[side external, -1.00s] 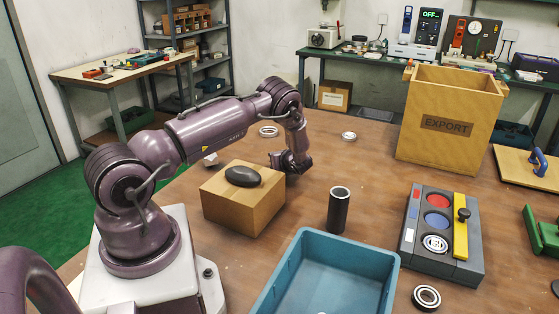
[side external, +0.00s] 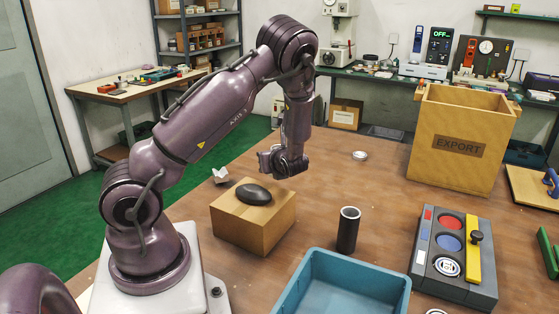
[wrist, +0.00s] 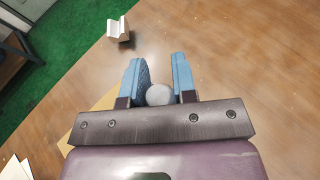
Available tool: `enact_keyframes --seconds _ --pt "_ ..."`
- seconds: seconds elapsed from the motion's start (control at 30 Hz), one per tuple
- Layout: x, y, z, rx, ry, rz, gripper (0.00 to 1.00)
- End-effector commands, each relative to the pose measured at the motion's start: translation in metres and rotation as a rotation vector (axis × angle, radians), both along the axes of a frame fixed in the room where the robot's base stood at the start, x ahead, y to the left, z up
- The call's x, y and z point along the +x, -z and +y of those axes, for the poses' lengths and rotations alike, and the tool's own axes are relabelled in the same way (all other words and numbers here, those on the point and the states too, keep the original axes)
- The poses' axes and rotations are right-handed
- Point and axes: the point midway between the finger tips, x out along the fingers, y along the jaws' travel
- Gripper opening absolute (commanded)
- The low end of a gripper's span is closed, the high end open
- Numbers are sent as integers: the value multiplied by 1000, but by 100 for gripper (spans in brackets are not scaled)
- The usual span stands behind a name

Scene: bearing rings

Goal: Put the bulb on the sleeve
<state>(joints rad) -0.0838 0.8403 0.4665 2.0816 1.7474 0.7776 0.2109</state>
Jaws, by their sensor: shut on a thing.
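The bulb (wrist: 159,95), a round pale grey thing, sits between the two blue fingers of my gripper (wrist: 157,88) in the wrist view. The gripper is shut on it. The sleeve (side external: 347,232), a black upright tube with an open top and pale rim, stands on the table to the right of the block. My gripper is apart from it, farther back and to its left.
A blue bin (side external: 318,265) is in front of the sleeve. A grey tray (side external: 425,262) with coloured wells and an EXPORT box (side external: 459,122) stand right. A pale notched block (wrist: 119,30) lies behind the wooden block.

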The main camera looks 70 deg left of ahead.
Motion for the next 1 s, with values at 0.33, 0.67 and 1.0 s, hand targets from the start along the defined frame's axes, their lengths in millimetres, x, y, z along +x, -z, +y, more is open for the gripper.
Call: enact_keyframes --seconds 0.33,0.67,1.0 --pt "51 -36 -73 0 173 -8 2" --pt "55 -106 -221 -2 443 -5 2" --pt "4 -121 -239 4 454 1 2"
